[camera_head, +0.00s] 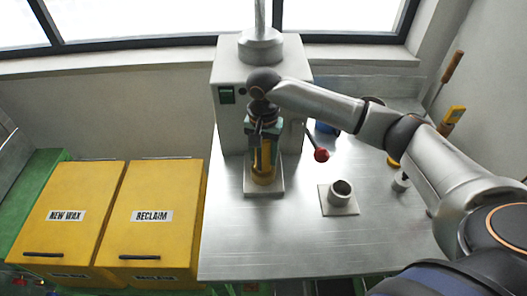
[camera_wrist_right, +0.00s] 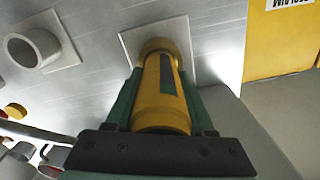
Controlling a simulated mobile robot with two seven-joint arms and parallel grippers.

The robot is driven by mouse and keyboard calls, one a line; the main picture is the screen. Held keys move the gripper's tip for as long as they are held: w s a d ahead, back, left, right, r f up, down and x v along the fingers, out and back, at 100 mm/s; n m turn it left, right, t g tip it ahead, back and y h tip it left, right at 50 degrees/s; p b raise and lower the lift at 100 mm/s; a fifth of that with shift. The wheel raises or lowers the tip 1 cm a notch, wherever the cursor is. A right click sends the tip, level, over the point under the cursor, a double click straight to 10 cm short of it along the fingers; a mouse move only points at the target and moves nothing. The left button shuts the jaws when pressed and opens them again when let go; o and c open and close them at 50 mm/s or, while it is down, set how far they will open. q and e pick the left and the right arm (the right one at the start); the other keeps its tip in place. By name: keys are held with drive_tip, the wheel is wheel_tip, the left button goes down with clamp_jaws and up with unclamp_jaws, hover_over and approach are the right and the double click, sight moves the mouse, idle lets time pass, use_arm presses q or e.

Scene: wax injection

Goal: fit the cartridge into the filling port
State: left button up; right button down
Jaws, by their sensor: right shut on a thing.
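My right gripper (camera_head: 263,146) is shut on the yellow cartridge (camera_head: 265,156), which stands about upright in front of the machine. In the right wrist view the green fingers (camera_wrist_right: 162,85) clasp the cartridge (camera_wrist_right: 158,103) from both sides; a dark strip runs along it. Its far end meets a wider brass-yellow collar (camera_wrist_right: 160,46) over a pale square plate (camera_wrist_right: 128,38). The plate (camera_head: 250,187) also shows in the head view. I cannot tell whether the collar is the port or part of the cartridge, nor how deep it sits. My left gripper is not in view.
The grey machine (camera_head: 228,125) stands behind, with a red-knobbed lever (camera_head: 321,155) to the right. A metal ring holder (camera_head: 340,192) stands on the steel table (camera_head: 290,240). Two yellow bins (camera_head: 75,190) (camera_head: 160,190) are at left. The table's front is clear.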

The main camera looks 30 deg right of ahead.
drive_tip(key=shift+f, duration=0.1)
drive_tip(key=shift+c, duration=0.9)
unclamp_jaws()
wheel_tip(320, 180, up, 13)
drive_tip(key=shift+f, duration=0.2)
